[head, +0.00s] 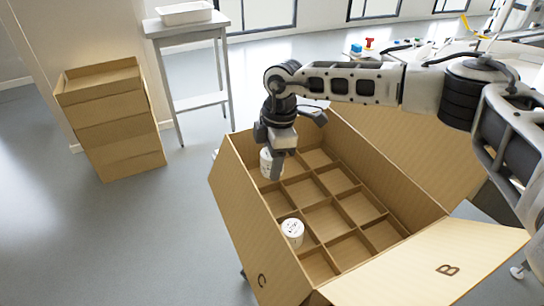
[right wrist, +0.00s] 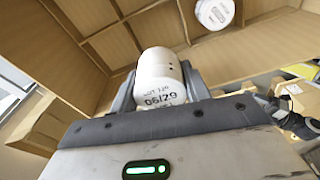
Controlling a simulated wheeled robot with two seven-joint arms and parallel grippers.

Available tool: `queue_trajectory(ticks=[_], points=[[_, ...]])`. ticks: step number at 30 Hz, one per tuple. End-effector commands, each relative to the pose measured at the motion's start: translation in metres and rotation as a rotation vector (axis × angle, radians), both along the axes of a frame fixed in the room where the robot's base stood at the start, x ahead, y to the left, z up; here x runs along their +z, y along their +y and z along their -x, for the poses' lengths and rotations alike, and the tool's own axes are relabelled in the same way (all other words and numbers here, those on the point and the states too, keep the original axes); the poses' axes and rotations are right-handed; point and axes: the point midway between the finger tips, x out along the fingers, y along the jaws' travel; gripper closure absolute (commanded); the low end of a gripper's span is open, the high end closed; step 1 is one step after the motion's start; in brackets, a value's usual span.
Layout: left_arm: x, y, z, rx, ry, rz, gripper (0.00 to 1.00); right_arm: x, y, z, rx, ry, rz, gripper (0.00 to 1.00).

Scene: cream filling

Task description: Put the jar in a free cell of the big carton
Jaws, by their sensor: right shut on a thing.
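A white jar (head: 266,164) is held between the fingers of my right gripper (head: 275,162), over the far left part of the big carton (head: 228,190). In the right wrist view the jar (right wrist: 160,77) shows printed text with "06/29" and sits between the two fingers. I cannot tell whether its base is above or inside the cell below it. The carton is open and split by cardboard dividers into several cells. A second white jar (head: 292,232) stands in a near left cell; it also shows in the right wrist view (right wrist: 214,13). The other visible cells look empty. My left gripper is not in view.
The carton's open flaps, one marked B (head: 448,269), spread outward at the near and right sides. A stack of cardboard boxes (head: 112,120) stands at the left. A grey stand (head: 190,28) with a white tray (head: 185,13) is behind the carton. Floor at left is clear.

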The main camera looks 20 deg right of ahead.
Motion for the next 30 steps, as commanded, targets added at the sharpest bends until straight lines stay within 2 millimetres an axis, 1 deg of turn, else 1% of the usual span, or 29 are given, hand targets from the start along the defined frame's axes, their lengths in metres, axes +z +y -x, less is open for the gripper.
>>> queue_trajectory(ticks=[1, 15, 30], points=[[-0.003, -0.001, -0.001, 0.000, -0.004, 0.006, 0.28, -0.009, 0.000, 0.000, 0.000, 0.001, 0.000, 0.78], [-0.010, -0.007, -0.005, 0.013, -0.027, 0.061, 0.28, -0.056, 0.000, 0.000, 0.001, 0.000, 0.000, 0.78], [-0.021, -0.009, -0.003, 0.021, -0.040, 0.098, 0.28, -0.105, 0.000, 0.000, 0.000, -0.001, -0.001, 0.78]])
